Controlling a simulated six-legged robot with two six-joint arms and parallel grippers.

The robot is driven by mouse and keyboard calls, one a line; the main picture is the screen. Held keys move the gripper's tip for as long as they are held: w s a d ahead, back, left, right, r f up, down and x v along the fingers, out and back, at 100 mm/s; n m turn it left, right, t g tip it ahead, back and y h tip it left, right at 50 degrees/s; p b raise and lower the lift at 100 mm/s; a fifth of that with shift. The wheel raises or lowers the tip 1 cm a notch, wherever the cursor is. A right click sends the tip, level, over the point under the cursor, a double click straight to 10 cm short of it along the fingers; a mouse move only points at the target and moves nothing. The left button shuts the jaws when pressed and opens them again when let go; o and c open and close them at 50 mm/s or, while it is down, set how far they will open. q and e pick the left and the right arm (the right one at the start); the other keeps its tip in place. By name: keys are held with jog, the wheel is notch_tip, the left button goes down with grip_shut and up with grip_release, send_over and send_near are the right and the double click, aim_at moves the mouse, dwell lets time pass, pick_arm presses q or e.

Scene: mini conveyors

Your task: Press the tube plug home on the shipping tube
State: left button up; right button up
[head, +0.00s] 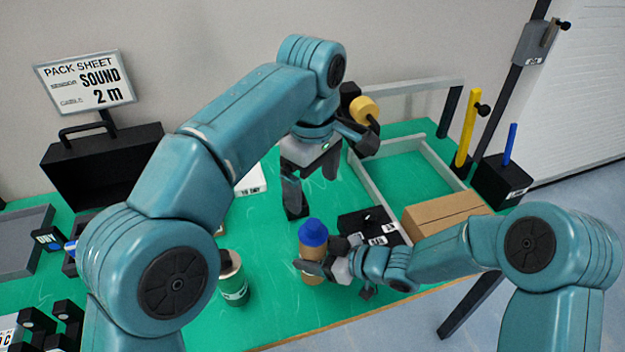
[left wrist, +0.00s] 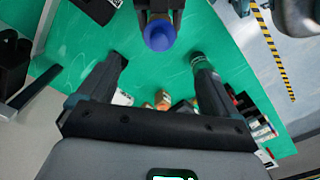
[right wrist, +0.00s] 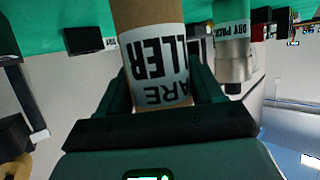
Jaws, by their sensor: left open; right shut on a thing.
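The shipping tube (head: 312,272) is a brown cardboard cylinder standing upright near the front of the green table. Its white printed label shows in the right wrist view (right wrist: 160,62). The blue tube plug (head: 313,232) sits at the tube's top; how deep it sits I cannot tell. It also shows in the left wrist view (left wrist: 159,36). My right gripper (head: 322,268) is shut around the tube's side, below the plug. My left gripper (head: 312,190) is open and empty, pointing down behind and above the plug. In the left wrist view the plug lies beyond its spread fingers (left wrist: 158,62).
A dark box (head: 370,225) and a cardboard box (head: 440,212) are to the right, by a grey-walled tray (head: 378,185). A black case (head: 100,170) stands at the back left.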

jog(key=shift+s+f, duration=0.1)
jog(key=shift+f, duration=0.15)
